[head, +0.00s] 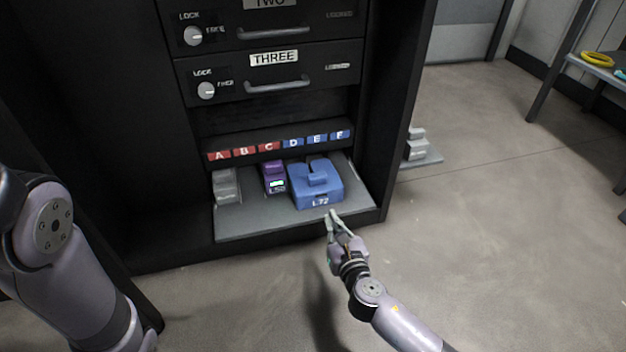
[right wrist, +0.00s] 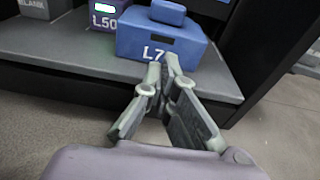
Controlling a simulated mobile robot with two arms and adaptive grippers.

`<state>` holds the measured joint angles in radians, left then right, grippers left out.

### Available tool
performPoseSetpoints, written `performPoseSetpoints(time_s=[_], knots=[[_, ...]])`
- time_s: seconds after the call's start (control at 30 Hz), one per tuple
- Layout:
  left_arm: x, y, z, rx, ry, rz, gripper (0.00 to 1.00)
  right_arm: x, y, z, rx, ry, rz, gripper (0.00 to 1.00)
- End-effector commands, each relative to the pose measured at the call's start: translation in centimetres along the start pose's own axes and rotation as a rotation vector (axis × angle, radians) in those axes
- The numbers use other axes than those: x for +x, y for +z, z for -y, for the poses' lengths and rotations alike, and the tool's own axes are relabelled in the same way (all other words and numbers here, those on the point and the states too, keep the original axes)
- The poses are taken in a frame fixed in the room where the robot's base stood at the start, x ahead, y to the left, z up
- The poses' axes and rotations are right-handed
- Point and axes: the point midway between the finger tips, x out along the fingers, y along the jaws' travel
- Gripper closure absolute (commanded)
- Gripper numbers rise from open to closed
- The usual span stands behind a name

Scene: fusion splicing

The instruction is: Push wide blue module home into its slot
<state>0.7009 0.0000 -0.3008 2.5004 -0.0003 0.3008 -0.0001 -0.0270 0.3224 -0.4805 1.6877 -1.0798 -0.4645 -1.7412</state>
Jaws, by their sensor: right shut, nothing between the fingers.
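The wide blue module (head: 316,185), marked L72, sits on the low grey shelf (head: 250,226) of the black cabinet, below the blue labels D, E and F. In the right wrist view its front face (right wrist: 180,46) is close beyond my fingertips. My right gripper (head: 335,217) is shut and empty, just in front of the module's lower front. I cannot tell whether the fingertips touch it. How deep the module sits in its slot is hidden. My left arm shows at the left of the head view, but its gripper is out of view.
A purple module (head: 274,178) stands left of the blue one, with a grey blank module (head: 226,186) further left. Drawers with handles (head: 277,86) are above. The cabinet's right side wall (head: 387,130) borders the shelf. Open floor (head: 480,230) lies to the right.

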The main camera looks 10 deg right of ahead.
Motion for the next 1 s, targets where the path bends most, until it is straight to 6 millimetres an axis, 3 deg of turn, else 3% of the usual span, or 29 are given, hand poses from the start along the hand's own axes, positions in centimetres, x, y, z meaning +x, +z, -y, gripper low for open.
performPoseSetpoints(time_s=[0.43, 1.0], knots=[[-1.4, -0.5, -0.3, 0.0, 0.0, 0.001, 1.0, 2.7, -0.7, 0.0, 0.0, 0.0, 0.001, 1.0], [-1.2, -0.4, -0.2, 0.001, 0.0, 0.002, 1.0, 6.1, 0.0, 0.0, 0.001, 0.0, 0.0, 1.0]])
